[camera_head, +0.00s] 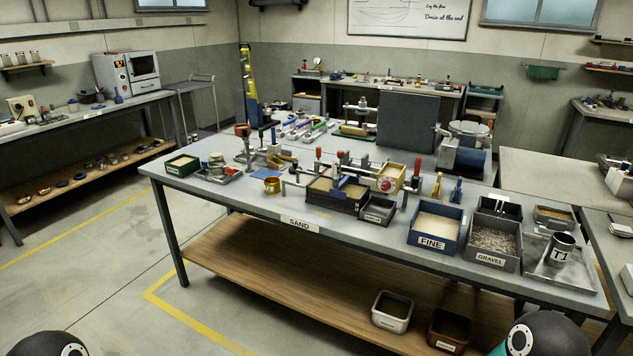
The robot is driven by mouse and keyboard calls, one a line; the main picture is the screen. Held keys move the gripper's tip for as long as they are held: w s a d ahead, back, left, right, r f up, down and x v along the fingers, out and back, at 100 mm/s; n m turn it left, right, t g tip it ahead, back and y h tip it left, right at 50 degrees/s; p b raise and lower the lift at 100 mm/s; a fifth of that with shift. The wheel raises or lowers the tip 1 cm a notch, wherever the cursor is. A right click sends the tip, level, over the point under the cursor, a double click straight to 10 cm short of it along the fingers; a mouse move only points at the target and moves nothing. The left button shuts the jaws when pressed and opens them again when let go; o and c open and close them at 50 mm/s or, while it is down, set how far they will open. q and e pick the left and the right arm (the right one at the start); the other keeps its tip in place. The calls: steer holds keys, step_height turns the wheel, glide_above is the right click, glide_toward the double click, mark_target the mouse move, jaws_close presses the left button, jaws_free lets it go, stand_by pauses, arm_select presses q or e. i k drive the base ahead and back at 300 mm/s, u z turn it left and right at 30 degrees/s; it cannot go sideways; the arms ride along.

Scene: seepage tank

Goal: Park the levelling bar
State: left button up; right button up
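The seepage tank (346,205) appears to be the low dark box near the front edge of the sand table, with pale fill inside. Rods and red-topped knobs rise around and behind it, and a blue piece lies across its top. I cannot tell for certain which part is the levelling bar; it is too small at this distance. Neither of my grippers is in view. Only dark rounded parts of my arms show at the bottom left and bottom right corners.
The grey table (240,205) carries a blue FINE bin (434,242), a GRAVEL bin (491,259), a T1 cup (562,246) on a tray and a green box (181,166). Two bins stand on its lower wooden shelf (260,285). Floor at the front left is clear.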

mark_target(341, 178)
steer(key=u, duration=0.15)
steer(key=i, duration=1)
steer(key=z, duration=0.05)
